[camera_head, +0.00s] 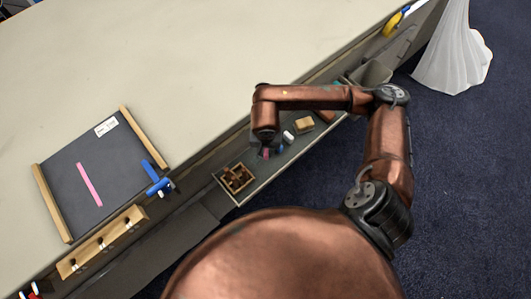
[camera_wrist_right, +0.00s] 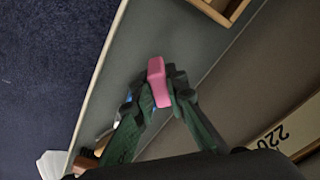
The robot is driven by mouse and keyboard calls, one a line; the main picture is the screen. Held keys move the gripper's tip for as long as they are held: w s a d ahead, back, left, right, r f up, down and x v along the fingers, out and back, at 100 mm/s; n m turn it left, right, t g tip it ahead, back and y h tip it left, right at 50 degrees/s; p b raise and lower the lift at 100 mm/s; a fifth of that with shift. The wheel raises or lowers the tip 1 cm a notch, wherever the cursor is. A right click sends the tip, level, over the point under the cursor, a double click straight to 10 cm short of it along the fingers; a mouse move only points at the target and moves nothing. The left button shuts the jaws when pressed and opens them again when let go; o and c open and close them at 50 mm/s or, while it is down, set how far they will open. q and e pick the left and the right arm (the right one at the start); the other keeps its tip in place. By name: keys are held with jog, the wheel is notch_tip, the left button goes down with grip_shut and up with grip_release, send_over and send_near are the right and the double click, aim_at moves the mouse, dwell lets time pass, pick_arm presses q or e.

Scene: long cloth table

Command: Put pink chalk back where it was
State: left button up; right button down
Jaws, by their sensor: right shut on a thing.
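The pink chalk (camera_wrist_right: 158,82) is between the fingertips of my right gripper (camera_wrist_right: 160,94) in the wrist view, and the gripper is shut on it. In the head view the pink chalk (camera_head: 265,154) shows just under the right gripper (camera_head: 265,147), over the grey ledge (camera_head: 262,184) along the table's edge. I cannot tell whether the chalk touches the ledge. A blue chalk (camera_head: 281,148) and a white piece (camera_head: 288,136) lie close beside it to the right. The slate board (camera_head: 65,168) bears a pink stroke (camera_head: 88,184). My left gripper is not in view.
A small compartmented wooden box (camera_head: 236,178) stands on the ledge left of the gripper. A tan block (camera_head: 304,125) lies right of the white piece. A blue clamp (camera_head: 158,186) is at the board's edge, near a wooden peg strip (camera_head: 104,241). The tabletop (camera_head: 200,60) is mostly clear.

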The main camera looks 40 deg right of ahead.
aim_at(267, 153)
jog(key=shift+w+d+f, duration=0.15)
jog(key=shift+d+f, duration=0.05)
jog(key=shift+f, duration=0.05)
notch_tip(267, 153, down, 4)
jog(key=shift+w+d+r+b, duration=0.15)
jog(key=shift+b, duration=0.45)
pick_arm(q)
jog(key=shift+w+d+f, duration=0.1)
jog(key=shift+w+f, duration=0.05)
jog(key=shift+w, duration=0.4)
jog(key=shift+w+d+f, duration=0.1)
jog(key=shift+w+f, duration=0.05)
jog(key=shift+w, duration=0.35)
pick_arm(e)
jog(key=shift+r, duration=0.1)
jog(key=c, duration=2.3)
grip_release()
jog(key=shift+c, duration=0.2)
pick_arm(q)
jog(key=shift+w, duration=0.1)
pick_arm(e)
jog(key=o, duration=0.4)
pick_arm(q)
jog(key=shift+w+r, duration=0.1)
